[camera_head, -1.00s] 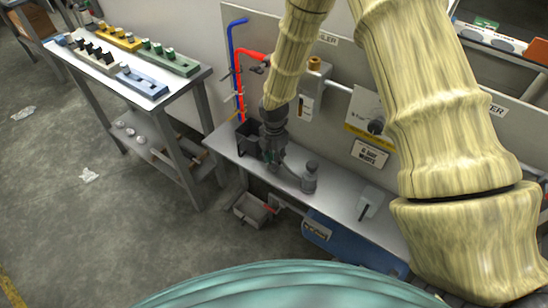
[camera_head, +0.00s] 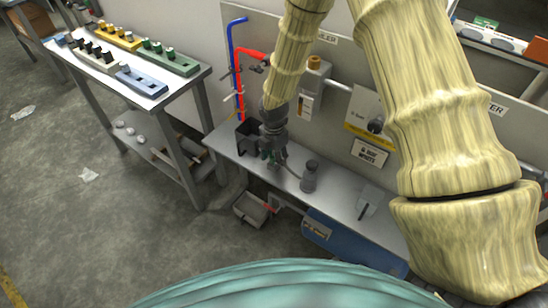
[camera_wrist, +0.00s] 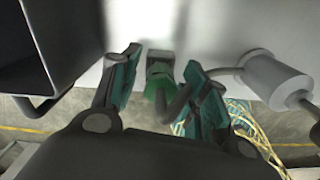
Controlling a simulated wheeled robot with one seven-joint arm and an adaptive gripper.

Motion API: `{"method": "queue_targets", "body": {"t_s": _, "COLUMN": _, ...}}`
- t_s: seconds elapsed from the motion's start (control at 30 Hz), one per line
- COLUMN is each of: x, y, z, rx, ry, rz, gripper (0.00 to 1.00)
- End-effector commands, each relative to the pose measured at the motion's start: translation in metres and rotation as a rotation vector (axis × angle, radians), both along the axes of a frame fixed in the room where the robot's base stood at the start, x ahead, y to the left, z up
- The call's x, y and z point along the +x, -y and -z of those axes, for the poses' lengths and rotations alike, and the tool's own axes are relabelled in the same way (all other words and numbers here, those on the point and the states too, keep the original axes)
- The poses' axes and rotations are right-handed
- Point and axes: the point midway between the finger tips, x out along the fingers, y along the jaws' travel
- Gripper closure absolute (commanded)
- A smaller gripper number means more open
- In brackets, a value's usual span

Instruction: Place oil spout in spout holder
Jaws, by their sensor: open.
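My gripper (camera_head: 271,156) points down over the bench beside the black box. In the wrist view my gripper (camera_wrist: 161,62) is open, with teal pads on both fingers. A small green piece with a dark block-like end (camera_wrist: 159,72) lies between the fingers, with a gap showing beside the left pad. I cannot tell for certain whether it is the oil spout. A grey cylinder (camera_wrist: 272,80) with a thin bent tube stands to the right; it also shows in the head view (camera_head: 310,178). The black open box (camera_head: 248,138) is left of my gripper and may be the spout holder.
The grey bench (camera_head: 335,193) runs along a wall panel with red and blue pipes (camera_head: 239,75). The black box wall (camera_wrist: 45,45) is close on the left in the wrist view. A side table (camera_head: 130,72) holds coloured blocks. A grey bin (camera_head: 254,208) sits below the bench.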

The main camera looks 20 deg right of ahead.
Motion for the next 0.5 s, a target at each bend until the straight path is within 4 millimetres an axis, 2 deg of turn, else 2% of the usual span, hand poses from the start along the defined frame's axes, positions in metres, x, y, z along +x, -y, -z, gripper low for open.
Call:
{"method": "queue_targets", "body": {"t_s": 0.17, "x": 0.001, "y": 0.0, "z": -0.021, "rx": 0.001, "ry": 0.002, "rz": 0.0, "gripper": 0.55}}
{"method": "queue_targets", "body": {"t_s": 0.5, "x": 0.001, "y": 0.0, "z": -0.077, "rx": 0.001, "ry": 0.003, "rz": 0.001, "gripper": 0.55}}
